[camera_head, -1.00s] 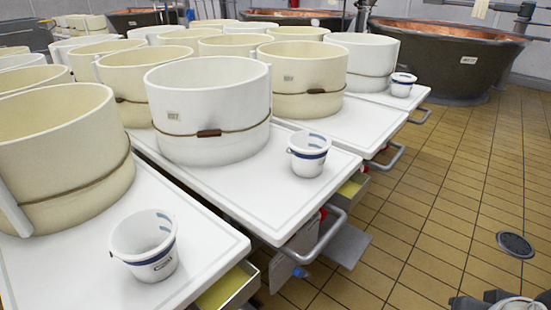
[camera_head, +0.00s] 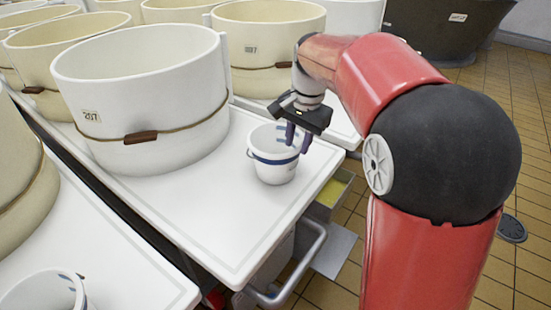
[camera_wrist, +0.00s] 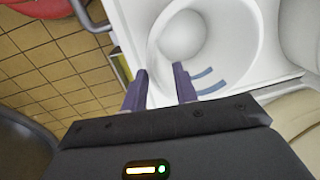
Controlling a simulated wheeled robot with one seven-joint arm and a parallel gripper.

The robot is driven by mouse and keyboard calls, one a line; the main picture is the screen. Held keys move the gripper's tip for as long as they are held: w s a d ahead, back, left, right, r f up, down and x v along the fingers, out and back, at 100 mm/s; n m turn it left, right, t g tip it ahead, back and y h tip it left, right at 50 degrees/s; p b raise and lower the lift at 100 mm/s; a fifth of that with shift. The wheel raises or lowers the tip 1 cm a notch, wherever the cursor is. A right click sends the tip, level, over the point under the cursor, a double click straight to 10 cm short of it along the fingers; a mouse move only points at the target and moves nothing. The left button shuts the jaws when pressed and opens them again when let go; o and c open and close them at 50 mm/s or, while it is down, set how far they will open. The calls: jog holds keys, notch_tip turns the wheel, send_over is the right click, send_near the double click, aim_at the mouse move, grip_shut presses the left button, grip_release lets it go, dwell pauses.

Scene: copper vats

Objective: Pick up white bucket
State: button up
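The white bucket (camera_head: 274,172) has a blue band and stands upright near the front right corner of a white table. My gripper (camera_head: 297,139) is at the right side of its rim, fingers pointing down. In the wrist view, the two dark fingers of my gripper (camera_wrist: 160,88) are apart, with the bucket's rim between them. One finger overlaps the inside of the bucket (camera_wrist: 232,38) and the other is outside it. A gap shows between the fingers, and I see no firm grip. The bucket's far right side is partly hidden by the fingers.
A large white vat mould (camera_head: 150,95) stands close behind and left of the bucket. Another similar bucket (camera_head: 45,290) is at the bottom left. A cream vat (camera_head: 268,50) stands behind.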

aim_at(294, 167)
jog(key=f, duration=0.6)
jog(key=shift+a+f+b, duration=0.3)
jog(key=shift+b, duration=0.1)
grip_shut()
